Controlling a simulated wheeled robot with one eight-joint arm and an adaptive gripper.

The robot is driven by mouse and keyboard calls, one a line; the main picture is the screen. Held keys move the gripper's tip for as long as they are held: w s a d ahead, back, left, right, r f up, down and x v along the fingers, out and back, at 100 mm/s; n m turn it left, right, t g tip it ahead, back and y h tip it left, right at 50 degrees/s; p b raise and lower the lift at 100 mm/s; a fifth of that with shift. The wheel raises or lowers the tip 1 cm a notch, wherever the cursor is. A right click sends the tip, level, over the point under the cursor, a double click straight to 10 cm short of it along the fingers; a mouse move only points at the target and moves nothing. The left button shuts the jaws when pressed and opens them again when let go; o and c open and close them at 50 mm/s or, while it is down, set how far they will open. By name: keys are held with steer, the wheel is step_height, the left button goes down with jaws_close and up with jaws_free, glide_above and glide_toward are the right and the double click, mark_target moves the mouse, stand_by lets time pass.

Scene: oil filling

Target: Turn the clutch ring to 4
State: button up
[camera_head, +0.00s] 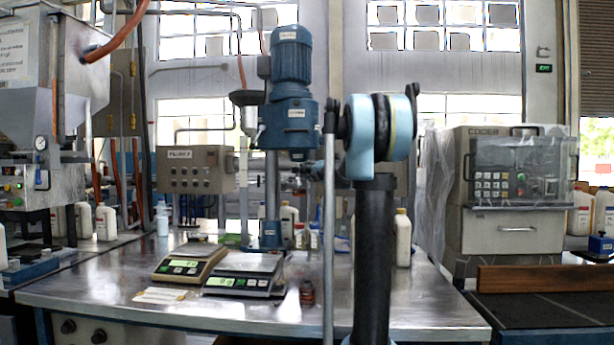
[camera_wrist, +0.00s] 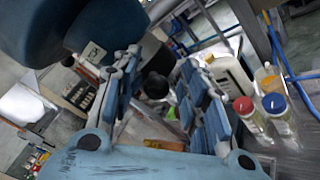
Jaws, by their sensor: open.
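In the wrist view my gripper (camera_wrist: 160,75) is open, its two blue-padded fingers apart. A dark round part (camera_wrist: 155,85) shows between the fingers, with no visible contact. I cannot tell whether it is the clutch ring. A large dark blue body (camera_wrist: 100,25) with a small pale label fills the upper left of that view. In the head view a blue motor unit (camera_head: 290,115) stands on a metal column on the steel table (camera_head: 110,290). No ring numbers are readable. My gripper is not distinguishable in the head view, where my arm covers part of the middle.
Two scales (camera_head: 190,262) (camera_head: 243,275) stand on the table. A small dark red object (camera_head: 307,292) lies to their right. A red-capped bottle (camera_wrist: 250,118) and a blue-capped bottle (camera_wrist: 280,115) stand right of my fingers. A control box (camera_head: 195,170) is left of the motor.

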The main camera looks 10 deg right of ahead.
steer(key=shift+s, duration=0.1)
steer(key=v, duration=1.1)
steer(key=shift+s+d, duration=0.15)
steer(key=shift+s, duration=0.15)
steer(key=shift+f, duration=0.1)
